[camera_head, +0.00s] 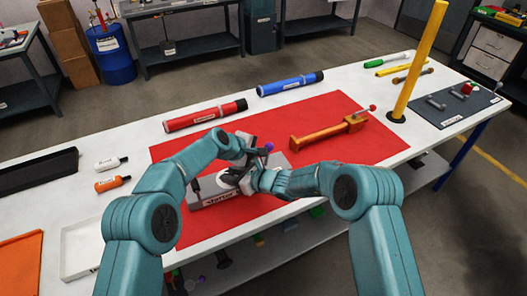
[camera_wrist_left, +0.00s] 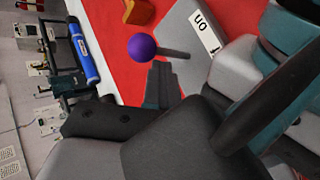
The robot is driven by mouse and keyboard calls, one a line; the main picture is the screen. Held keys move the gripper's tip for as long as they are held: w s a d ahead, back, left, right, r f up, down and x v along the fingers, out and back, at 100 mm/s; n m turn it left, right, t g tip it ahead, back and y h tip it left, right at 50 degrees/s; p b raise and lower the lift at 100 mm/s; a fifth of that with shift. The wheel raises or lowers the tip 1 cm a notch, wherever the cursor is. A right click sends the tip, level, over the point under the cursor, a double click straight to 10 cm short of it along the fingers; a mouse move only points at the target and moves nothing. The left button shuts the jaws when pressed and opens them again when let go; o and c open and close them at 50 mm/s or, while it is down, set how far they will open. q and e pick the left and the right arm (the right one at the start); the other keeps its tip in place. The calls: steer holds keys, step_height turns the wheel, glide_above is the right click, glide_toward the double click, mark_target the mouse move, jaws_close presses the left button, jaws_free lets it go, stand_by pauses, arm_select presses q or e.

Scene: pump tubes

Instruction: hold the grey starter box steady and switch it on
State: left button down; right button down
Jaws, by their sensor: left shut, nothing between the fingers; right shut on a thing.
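The grey starter box (camera_head: 200,203), with a "starter" label on its front, sits on the red mat (camera_head: 335,127). Its lever has a purple knob (camera_head: 268,147). The knob (camera_wrist_left: 142,48) shows large in the left wrist view, with an "on" label (camera_wrist_left: 203,32) close to the lever. My left gripper (camera_head: 254,155) is shut and empty beside the lever; whether it touches is unclear. Its dark fingers (camera_wrist_left: 161,84) lie just below the knob in the wrist view. My right gripper (camera_head: 232,176) is shut on the box, its exact grip partly hidden.
An orange tool with a red knob (camera_head: 330,131) lies right of the box. Red (camera_head: 205,115) and blue (camera_head: 290,84) tubes lie behind. A yellow post (camera_head: 417,65) stands at the right. Small bottles (camera_head: 112,183) and a white tray (camera_head: 82,250) are at the left.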

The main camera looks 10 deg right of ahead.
arm_select(q)
steer(key=shift+d+f, duration=0.15)
steer(key=shift+d, duration=0.9)
arm_select(e)
steer(key=shift+s+a+f+g, duration=0.2)
steer(key=shift+s+a+g, duration=0.1)
steer(key=shift+s+a, duration=0.2)
arm_select(q)
steer(key=shift+s+a, duration=0.1)
arm_select(e)
steer(key=shift+w, duration=0.1)
arm_select(q)
steer(key=shift+s+a, duration=0.6)
steer(key=shift+a, duration=0.3)
steer(key=shift+s+a, duration=0.15)
steer(key=shift+a, duration=0.15)
arm_select(e)
steer(key=shift+w+d+r, duration=0.1)
steer(key=shift+w+d, duration=0.05)
arm_select(q)
steer(key=shift+a, duration=0.1)
arm_select(e)
steer(key=shift+w, duration=0.1)
